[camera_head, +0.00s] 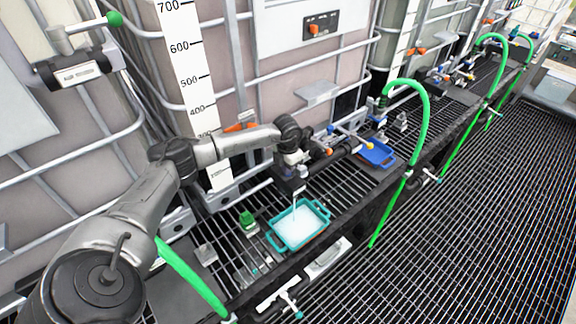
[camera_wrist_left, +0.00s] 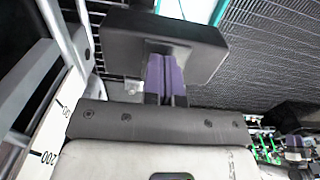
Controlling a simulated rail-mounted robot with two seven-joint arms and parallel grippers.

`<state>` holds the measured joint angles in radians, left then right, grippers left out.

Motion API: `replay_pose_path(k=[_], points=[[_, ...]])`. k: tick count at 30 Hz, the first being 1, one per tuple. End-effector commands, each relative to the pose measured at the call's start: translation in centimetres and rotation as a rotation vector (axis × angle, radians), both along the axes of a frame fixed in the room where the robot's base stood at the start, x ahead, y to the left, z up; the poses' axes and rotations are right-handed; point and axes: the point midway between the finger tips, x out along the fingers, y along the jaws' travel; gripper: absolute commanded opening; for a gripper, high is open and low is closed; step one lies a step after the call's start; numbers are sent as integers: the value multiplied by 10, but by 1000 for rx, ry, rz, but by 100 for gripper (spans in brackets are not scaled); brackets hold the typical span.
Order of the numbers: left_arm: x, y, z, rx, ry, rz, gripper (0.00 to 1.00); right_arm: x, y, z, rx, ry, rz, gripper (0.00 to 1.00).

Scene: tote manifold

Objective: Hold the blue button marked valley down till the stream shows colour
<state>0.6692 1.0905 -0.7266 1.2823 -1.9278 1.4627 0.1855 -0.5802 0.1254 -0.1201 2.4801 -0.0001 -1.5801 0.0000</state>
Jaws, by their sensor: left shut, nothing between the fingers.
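My left gripper (camera_head: 291,172) reaches down to the outlet at the front of the large tank, above a teal tray (camera_head: 273,240). It is shut with nothing between its fingers. A pale, almost colourless stream (camera_head: 295,208) falls into the tray, where whitish liquid lies. In the left wrist view, a dark block (camera_wrist_left: 165,40) stands at the finger end of the gripper, with purple-blue strips (camera_wrist_left: 165,80) below it. I cannot make out the blue button or any marking reading valley; the gripper may hide it. Contact cannot be told. My right gripper is not in view.
A blue tray (camera_head: 377,154) stands farther right on the grated shelf. A green hose (camera_head: 424,110) arches over the shelf edge. A small green object (camera_head: 248,222) sits left of the teal tray. The grated floor (camera_head: 450,240) at right is clear.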

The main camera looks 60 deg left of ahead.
Motion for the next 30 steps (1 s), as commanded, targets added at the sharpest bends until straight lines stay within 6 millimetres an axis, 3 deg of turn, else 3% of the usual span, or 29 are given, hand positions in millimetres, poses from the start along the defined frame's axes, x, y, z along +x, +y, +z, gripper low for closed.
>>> replay_pose_path(k=[2,8,15,24,30], points=[[-4,-4,-10,-5,19,-6,0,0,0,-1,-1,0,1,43],[-4,-2,3,-3,17,-4,0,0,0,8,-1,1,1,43],[-5,8,51,3,2,7,0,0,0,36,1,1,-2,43],[-3,8,106,4,-5,7,0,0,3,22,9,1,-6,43],[-4,8,131,4,-2,9,0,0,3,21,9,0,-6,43]])
